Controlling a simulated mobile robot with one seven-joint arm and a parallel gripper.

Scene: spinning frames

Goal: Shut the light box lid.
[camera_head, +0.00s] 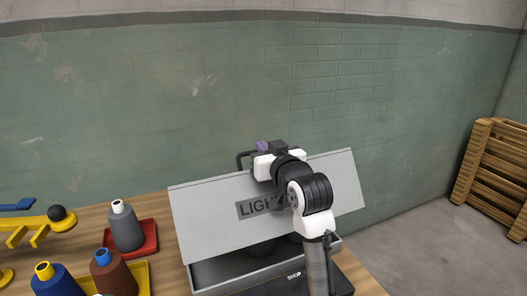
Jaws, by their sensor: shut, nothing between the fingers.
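The light box (205,275) stands on the wooden table, with its grey lid (205,215) raised and tilted up at the back. The lid's front carries a dark label reading "LIGH", its end hidden behind my arm. A dark handle (243,156) stands at the lid's upper edge. My gripper (266,149) is at that upper edge, just right of the handle's visible part. It is shut and empty; its fingertips are mostly hidden, and I cannot tell whether it touches the lid. My arm covers the middle of the lid and part of the box opening.
Left of the box, a grey cone of thread (126,230) stands on a red tray (150,230). Brown (115,276) and blue (57,283) cones stand nearer. A yellow rack (25,232) is at far left. A wooden crate (490,170) stands right on the floor. A wall rises behind.

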